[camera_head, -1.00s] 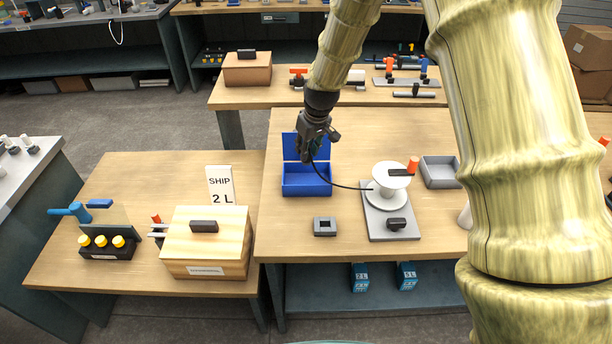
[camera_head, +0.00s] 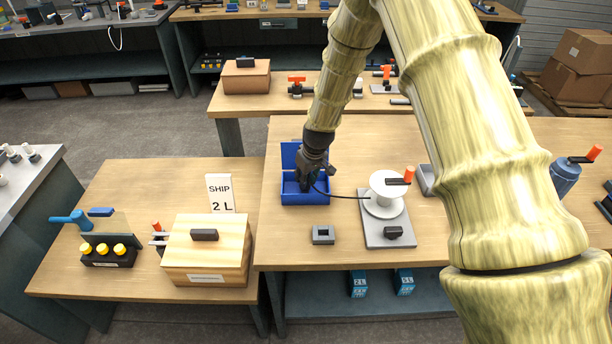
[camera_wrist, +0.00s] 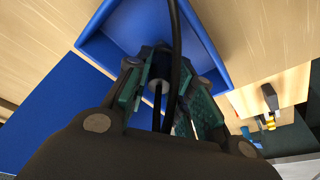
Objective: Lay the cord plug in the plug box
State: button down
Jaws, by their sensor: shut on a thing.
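The plug box (camera_head: 305,199) is a blue open box with its lid raised at the back, on the middle table. In the wrist view its blue wall (camera_wrist: 212,45) and floor surround my fingertips. My gripper (camera_head: 304,185) points down inside the box opening. It also shows in the wrist view (camera_wrist: 165,75), shut on the dark cord plug (camera_wrist: 158,86). The plug is mostly hidden between the fingers. A black cord (camera_wrist: 176,30) runs from it, and in the head view it reaches the white reel (camera_head: 383,204) to the right.
The reel stands on a grey plate with an orange-tipped crank (camera_head: 408,175). A small grey square block (camera_head: 323,235) sits in front of the box. A wooden box (camera_head: 205,255) and a SHIP sign (camera_head: 220,193) stand on the left table.

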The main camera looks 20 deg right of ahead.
jog(key=c, duration=1.2)
grip_release()
jog(key=shift+c, duration=0.2)
jog(key=a+b+v, duration=0.1)
jog(key=b+v, duration=0.2)
jog(key=v, duration=0.9)
jog(key=shift+d, duration=0.45)
jog(key=shift+r, duration=0.1)
